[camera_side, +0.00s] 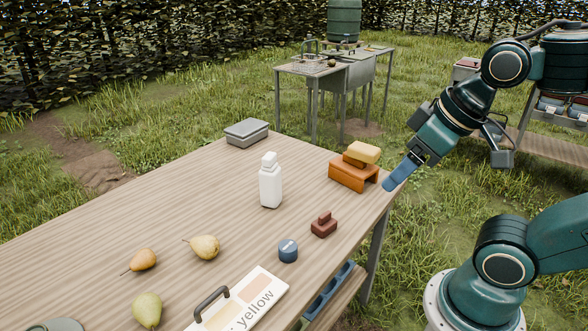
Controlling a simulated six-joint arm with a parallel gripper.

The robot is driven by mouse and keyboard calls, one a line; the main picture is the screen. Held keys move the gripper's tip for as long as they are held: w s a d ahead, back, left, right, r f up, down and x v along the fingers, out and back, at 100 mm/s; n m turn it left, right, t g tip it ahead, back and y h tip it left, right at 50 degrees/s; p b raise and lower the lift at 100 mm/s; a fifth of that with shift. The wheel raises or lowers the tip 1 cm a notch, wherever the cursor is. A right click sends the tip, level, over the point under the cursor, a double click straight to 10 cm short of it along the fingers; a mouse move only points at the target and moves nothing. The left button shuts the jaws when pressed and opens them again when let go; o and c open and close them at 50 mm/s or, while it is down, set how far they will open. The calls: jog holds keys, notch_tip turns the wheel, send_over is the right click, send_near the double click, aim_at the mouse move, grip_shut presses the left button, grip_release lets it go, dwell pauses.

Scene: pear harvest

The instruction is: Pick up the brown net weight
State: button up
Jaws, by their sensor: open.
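The brown net weight (323,226) is a small reddish-brown block with a raised grip on top. It sits upright on the wooden table (180,190), near the right edge. My gripper (397,178) is above and to the right of it, beside the table's right corner, clear of the weight. It is open with nothing visible in it. One blue finger shows clearly, pointing down and left; the other is hard to make out.
An orange block with a yellow sponge-like block (361,153) on top stands near my gripper. A blue round tin (288,251), white bottle (270,183), grey box (246,132), several pears (205,247) and a "yellow" sign board (245,300) share the table.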

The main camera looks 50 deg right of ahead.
jog(key=w, duration=0.1)
jog(key=n+g, duration=0.6)
jog(key=n, duration=1)
send_over(325, 214)
notch_tip(325, 214, down, 19)
jog(key=shift+d+r, duration=0.15)
jog(key=shift+r, duration=0.05)
jog(key=shift+f, duration=0.1)
jog(key=shift+f, duration=4.2)
jog(key=shift+f, duration=0.1)
jog(key=shift+f, duration=2.5)
